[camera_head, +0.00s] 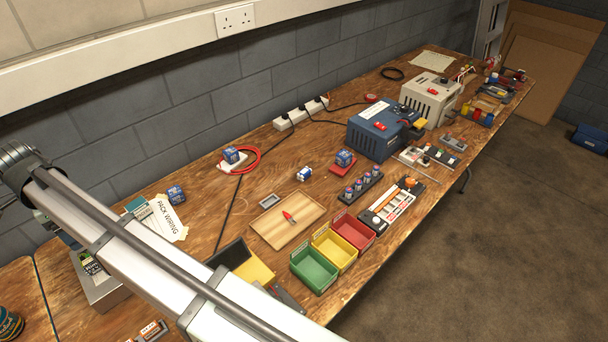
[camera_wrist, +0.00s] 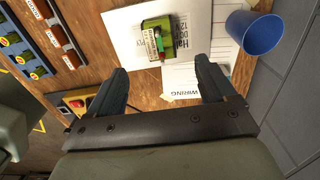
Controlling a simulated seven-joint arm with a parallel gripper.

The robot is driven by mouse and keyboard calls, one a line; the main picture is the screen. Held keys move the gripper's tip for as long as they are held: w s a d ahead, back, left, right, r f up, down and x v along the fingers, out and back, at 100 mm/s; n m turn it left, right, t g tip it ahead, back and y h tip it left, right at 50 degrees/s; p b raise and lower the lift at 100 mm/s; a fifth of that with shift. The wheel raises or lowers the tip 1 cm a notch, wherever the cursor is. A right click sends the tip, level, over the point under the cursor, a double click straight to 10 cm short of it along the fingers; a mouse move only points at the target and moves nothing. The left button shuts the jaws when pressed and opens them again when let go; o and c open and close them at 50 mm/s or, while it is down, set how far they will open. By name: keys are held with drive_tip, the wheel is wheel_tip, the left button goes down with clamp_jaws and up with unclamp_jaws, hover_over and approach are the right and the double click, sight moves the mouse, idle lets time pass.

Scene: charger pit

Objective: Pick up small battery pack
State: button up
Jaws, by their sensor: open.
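A small green-and-black pack (camera_wrist: 158,38) with a pale printed label and a red part lies on a white printed sheet (camera_wrist: 120,22) in the wrist view. It looks like the small battery pack, but its name cannot be read. My gripper (camera_wrist: 160,74) is open, its two dark fingers apart with nothing between them. The pack lies ahead of the fingertips, roughly in line with the gap, apart from both fingers. My gripper itself does not show in the head view, where my arm hides part of the bench's near left.
A blue cup (camera_wrist: 255,32) stands right of the pack. Left is a rack of labelled slots (camera_wrist: 38,38). The head view shows green (camera_head: 314,270), yellow (camera_head: 334,248) and red (camera_head: 357,229) bins, a wooden board (camera_head: 275,232) and a blue power unit (camera_head: 378,142).

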drive_tip(key=shift+w, duration=0.1)
drive_tip(key=w+d+m, duration=0.3)
drive_tip(key=w+d, duration=0.7)
drive_tip(key=w, duration=0.5)
drive_tip(key=m, duration=0.8)
hover_over(304, 171)
wheel_tip(304, 171, down, 3)
drive_tip(key=shift+f+m, duration=0.95)
drive_tip(key=shift+f, duration=1.45)
drive_tip(key=shift+f+m, duration=0.9)
drive_tip(key=shift+f, duration=1.55)
drive_tip(key=shift+f+m, duration=0.95)
drive_tip(key=shift+f, duration=1.45)
drive_tip(key=shift+c, duration=0.3)
